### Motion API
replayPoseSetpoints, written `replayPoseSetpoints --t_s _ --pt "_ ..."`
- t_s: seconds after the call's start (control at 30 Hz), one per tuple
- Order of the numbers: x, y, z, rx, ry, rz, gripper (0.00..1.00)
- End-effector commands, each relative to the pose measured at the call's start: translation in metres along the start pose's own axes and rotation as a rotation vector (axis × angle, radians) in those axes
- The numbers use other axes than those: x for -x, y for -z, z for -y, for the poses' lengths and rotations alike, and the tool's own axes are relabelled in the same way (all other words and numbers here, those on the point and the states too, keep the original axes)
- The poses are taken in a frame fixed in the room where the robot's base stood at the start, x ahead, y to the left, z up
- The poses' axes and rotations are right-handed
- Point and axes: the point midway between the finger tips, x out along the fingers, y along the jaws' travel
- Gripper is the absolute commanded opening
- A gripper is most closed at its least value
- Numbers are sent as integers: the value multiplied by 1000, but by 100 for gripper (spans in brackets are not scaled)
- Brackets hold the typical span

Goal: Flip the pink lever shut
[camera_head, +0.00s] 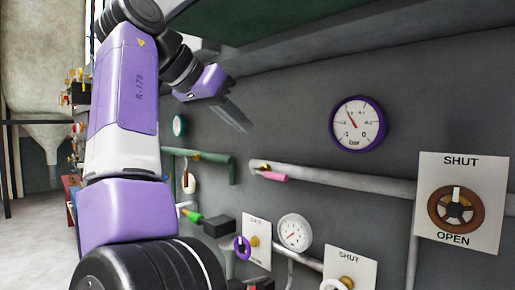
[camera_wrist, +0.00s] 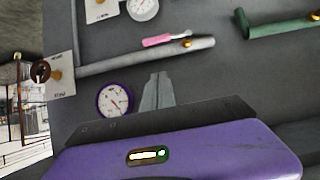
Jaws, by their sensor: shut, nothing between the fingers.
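The pink lever (camera_head: 274,176) sits near the left end of a grey pipe (camera_head: 340,180) on the dark wall, with a brass fitting beside it. Its handle lies roughly along the pipe. In the wrist view the pink lever (camera_wrist: 158,41) and its brass fitting (camera_wrist: 186,43) show beyond my fingers, near the pipe's end. My gripper (camera_head: 243,126) is above and to the left of the lever in the head view, apart from it. In the wrist view its fingers (camera_wrist: 157,88) are together and empty, pointing toward the wall. Nothing hides the lever.
A purple-rimmed gauge (camera_head: 358,124) is right of my gripper. A red-brown wheel on a SHUT/OPEN plate (camera_head: 487,187) is at far right. A green pipe (camera_head: 212,158) ends left of the lever. A white gauge (camera_head: 294,232) is below. A green overhang (camera_head: 290,45) crosses above.

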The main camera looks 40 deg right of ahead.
Motion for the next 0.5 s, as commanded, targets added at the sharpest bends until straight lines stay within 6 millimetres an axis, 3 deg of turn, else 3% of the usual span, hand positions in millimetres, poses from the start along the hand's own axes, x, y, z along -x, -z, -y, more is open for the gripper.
replayPoseSetpoints --t_s 0.5 --pt "-92 -1 0 0 -2 2 0"
